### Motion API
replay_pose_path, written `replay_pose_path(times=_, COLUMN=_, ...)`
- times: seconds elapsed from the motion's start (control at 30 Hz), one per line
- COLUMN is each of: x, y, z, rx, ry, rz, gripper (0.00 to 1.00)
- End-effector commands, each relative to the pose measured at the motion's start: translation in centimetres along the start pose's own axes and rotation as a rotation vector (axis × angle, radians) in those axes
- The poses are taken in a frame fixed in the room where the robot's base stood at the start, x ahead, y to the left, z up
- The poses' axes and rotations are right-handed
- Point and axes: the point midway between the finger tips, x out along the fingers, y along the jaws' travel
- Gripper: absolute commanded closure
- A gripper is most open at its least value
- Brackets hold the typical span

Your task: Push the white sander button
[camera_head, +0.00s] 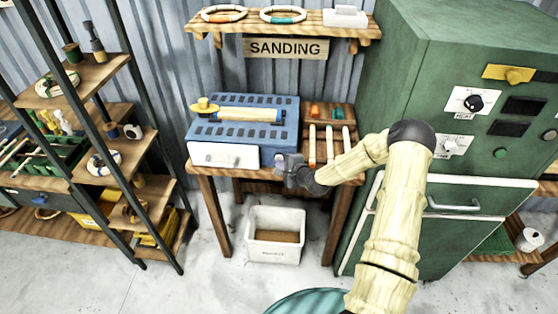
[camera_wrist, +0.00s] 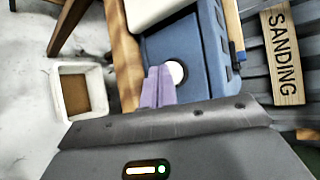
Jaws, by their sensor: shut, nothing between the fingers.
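The blue sander (camera_head: 205,133) with a white front panel (camera_head: 224,155) stands on a wooden table under the SANDING sign; it also shows in the wrist view (camera_wrist: 203,68). The round white sander button (camera_wrist: 177,73) is on the blue face in the wrist view. My gripper (camera_wrist: 160,68) is shut and empty, its purple fingertips just left of the button and overlapping its edge in the picture. I cannot tell whether they touch it. In the head view my gripper (camera_head: 280,160) is at the sander's front right corner, and the button is hidden there.
Wooden-handled tools (camera_head: 312,145) lie on the table right of the sander. A white bin (camera_head: 274,222) stands on the floor below; it also shows in the wrist view (camera_wrist: 104,92). A green cabinet (camera_head: 395,80) is close on the right. A shelf rack (camera_head: 85,75) stands at left.

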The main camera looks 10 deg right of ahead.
Motion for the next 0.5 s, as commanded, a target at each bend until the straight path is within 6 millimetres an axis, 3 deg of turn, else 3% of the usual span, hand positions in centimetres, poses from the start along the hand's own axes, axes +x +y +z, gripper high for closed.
replay_pose_path(times=0.5, x=-1.0, y=0.7, z=0.9, rx=0.001, ry=-0.003, rz=0.002, gripper=1.0)
